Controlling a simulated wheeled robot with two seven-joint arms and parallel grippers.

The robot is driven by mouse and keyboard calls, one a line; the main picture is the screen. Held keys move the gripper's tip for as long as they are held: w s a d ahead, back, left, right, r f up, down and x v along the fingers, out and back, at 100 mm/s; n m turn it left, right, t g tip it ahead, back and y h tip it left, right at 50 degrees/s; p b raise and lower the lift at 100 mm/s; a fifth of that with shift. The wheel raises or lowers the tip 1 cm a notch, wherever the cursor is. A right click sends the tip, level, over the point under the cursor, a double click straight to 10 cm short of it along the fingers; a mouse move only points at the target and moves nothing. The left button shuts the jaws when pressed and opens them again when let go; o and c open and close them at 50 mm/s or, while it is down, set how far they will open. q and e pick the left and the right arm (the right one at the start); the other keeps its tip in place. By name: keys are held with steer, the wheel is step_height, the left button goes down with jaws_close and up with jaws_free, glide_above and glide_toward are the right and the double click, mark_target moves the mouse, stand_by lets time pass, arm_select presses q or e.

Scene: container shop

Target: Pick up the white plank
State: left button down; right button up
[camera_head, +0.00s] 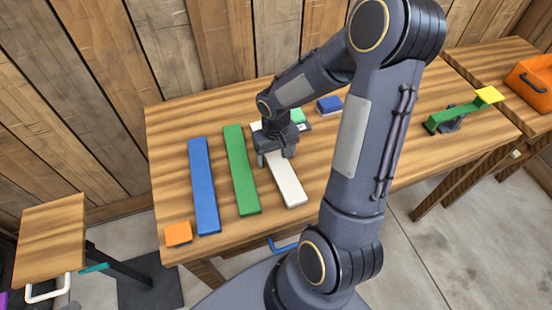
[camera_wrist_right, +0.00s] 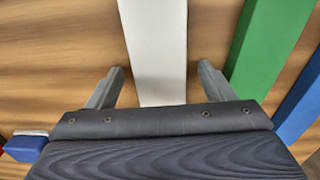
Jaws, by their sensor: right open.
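The white plank (camera_head: 287,182) lies flat on the wooden table, with its far part hidden under my right gripper in the head view. My right gripper (camera_head: 275,158) points down over the plank's far part. In the right wrist view, the white plank (camera_wrist_right: 155,45) runs between the two open fingers of my right gripper (camera_wrist_right: 160,86). One finger is on each side, with visible gaps to the plank's edges. I cannot tell how far above the tabletop the fingertips are. My left gripper is not in view.
A green plank (camera_head: 241,170) and a blue plank (camera_head: 203,185) lie left of the white one. An orange block (camera_head: 178,233) sits at the table's (camera_head: 165,130) near-left corner. A blue block (camera_head: 329,104) lies behind. A green plank with a yellow end (camera_head: 489,95) is at right.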

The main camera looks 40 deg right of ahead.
steer(key=c, duration=1.2)
steer(key=shift+o, duration=0.2)
